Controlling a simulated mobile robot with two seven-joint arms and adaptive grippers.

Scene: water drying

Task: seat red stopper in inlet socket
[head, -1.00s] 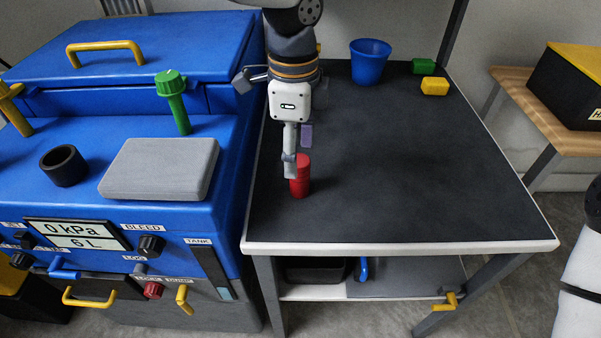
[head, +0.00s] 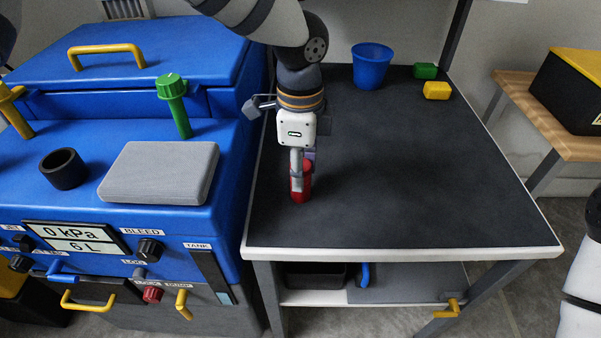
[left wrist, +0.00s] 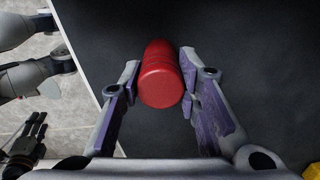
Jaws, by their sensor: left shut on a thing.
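In the left wrist view the red stopper (left wrist: 161,82) sits between the two finger pads. My left gripper (head: 299,182) is shut on it from above. A black ring-shaped socket (head: 63,168) with an open top, which looks like the inlet socket, stands on the blue machine at the left. It is empty. A dark gripper-like part, seemingly my right gripper (left wrist: 30,138), shows small at the lower left of the left wrist view; its opening is unclear.
The blue machine (head: 115,215) carries a grey pad (head: 160,172) and a green-capped post (head: 176,105). A blue cup (head: 371,65), a green block (head: 425,71) and a yellow block (head: 437,90) stand at the table's back. The tabletop's middle and right are clear.

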